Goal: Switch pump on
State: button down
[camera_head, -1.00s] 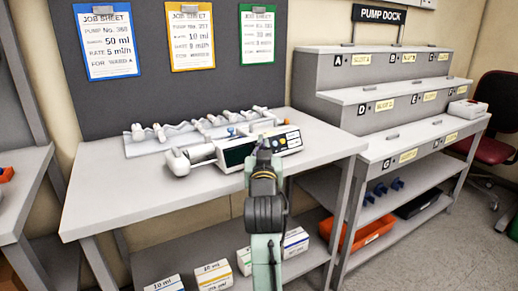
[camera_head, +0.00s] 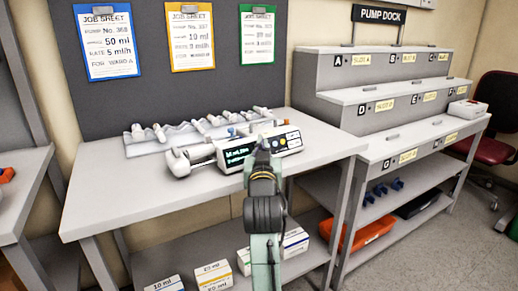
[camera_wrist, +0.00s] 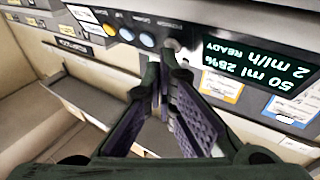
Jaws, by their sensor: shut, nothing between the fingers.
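The white pump (camera_head: 291,140) lies on the table in the head view, with a syringe fitted at its left end. Its screen (camera_head: 238,156) is lit with green text. In the wrist view the screen (camera_wrist: 262,68) appears upside down and reads 50 ml 25%, 2 ml/h, READY. The tips hide that part of the panel, so contact cannot be told.
A rack (camera_head: 140,148) of several syringes stands behind the pump. Three job sheets hang on the grey board, including a blue-framed one (camera_head: 107,42). The stepped pump dock (camera_head: 330,75) is at right. The table (camera_head: 110,200) is clear at its front left.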

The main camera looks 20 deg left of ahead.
jog(key=shift+s+d+r, duration=0.25)
jog(key=shift+s+d, duration=0.05)
jog(key=shift+d, duration=0.15)
jog(key=shift+d+r+p, duration=0.1)
jog(key=shift+p, duration=0.2)
jog(key=d, duration=0.1)
jog(key=s+d+r+p, duration=0.2)
jog(key=shift+s+d, duration=0.25)
jog(key=shift+d, duration=0.05)
dwell(0.7)
